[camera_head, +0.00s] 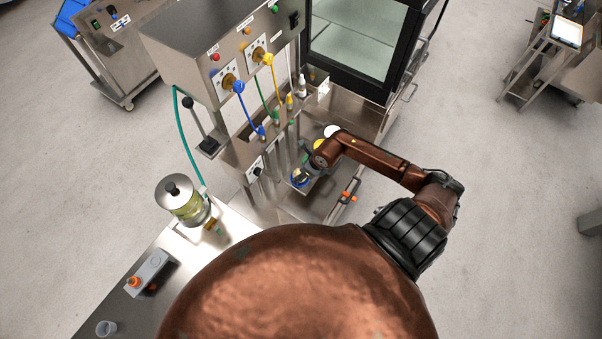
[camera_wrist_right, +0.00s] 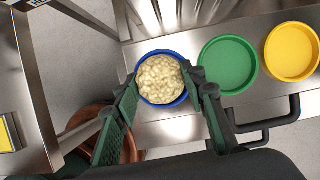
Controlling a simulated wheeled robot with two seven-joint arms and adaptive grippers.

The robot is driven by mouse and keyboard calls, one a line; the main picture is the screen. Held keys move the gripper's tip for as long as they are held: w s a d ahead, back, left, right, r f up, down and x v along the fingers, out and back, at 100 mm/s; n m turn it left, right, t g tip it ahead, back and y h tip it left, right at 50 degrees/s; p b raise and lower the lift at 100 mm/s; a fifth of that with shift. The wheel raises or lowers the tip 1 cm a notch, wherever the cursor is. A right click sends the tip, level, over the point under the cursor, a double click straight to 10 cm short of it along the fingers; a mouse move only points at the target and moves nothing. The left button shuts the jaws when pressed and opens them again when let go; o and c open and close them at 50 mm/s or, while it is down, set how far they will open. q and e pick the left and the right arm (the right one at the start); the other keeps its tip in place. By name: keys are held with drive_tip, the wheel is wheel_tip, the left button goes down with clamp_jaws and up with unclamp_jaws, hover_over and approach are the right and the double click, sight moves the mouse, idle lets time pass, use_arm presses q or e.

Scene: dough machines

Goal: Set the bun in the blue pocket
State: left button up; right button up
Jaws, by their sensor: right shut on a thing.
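The bun (camera_wrist_right: 160,80), a pale lumpy round of dough, is between the fingertips of my right gripper (camera_wrist_right: 162,88), which is shut on it. The blue pocket (camera_wrist_right: 163,104) shows as a rim around the bun in the right wrist view, so the bun is over or in it; I cannot tell whether it touches the bottom. In the head view my right gripper (camera_head: 303,174) is at the blue pocket (camera_head: 299,183), partly hiding it, and the bun is not clear there. My left gripper is not in view.
A green pocket (camera_wrist_right: 228,65) and a yellow pocket (camera_wrist_right: 292,52) stand in a row to the right of the blue one on the steel shelf. Dough machine panels with coloured hoses (camera_head: 238,88) rise beside it. A lidded jar (camera_head: 187,208) stands on the counter at left.

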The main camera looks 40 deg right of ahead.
drive_tip(key=shift+f+b, duration=0.3)
drive_tip(key=shift+f, duration=0.2)
drive_tip(key=o, duration=1.2)
drive_tip(key=shift+o, duration=0.2)
drive_tip(key=shift+r, duration=0.1)
drive_tip(key=shift+r+p, duration=2.35)
drive_tip(key=shift+r, duration=0.65)
